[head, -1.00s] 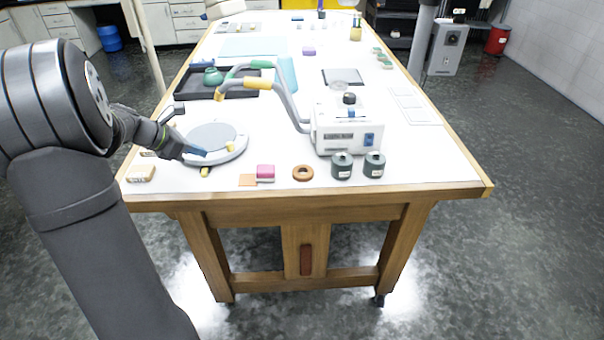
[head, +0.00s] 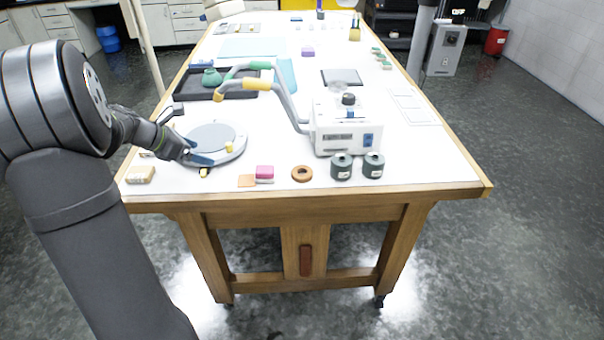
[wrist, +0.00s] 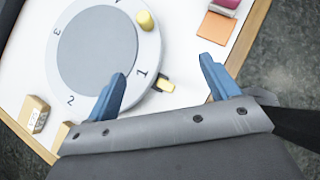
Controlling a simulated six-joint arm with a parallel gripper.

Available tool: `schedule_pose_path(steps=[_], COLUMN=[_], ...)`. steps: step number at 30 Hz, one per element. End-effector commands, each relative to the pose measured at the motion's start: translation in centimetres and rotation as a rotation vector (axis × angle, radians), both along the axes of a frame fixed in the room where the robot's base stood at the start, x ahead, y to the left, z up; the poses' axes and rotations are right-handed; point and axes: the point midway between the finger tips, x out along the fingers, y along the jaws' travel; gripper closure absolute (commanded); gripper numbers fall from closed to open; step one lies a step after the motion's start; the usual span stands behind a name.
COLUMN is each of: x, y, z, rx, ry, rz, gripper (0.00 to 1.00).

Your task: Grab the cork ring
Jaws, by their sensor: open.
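The cork ring (head: 301,174) is a brown ring lying flat near the front edge of the table, between a pink block and two dark green cylinders. It does not show in the wrist view. My gripper (head: 205,155) is at the left, over the front of a round turntable (head: 236,152) with a grey disc. The gripper is well to the left of the ring.
A pink block (head: 265,171) and an orange square (head: 247,181) lie between gripper and ring. Two dark green cylinders (head: 342,167) (head: 374,165) stand right of the ring. A white device (head: 325,141) with curved tubes stands behind. A tan block (head: 140,174) sits at the left corner.

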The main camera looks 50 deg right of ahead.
Motion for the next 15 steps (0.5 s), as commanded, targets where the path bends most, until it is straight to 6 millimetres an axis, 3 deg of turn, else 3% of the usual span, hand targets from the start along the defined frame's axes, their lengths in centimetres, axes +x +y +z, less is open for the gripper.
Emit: schedule_pose_path(steps=[8,11,15], x=[-0.2,-1.2,-4.5], y=[-0.2,-1.5,-5.1], z=[0.0,0.1,0.2], rx=[0.003,0.023,0.087], ry=[0.0,-0.004,-0.017], rz=[-0.006,-0.045,-0.161], gripper=[0.2,0.2,0.2])
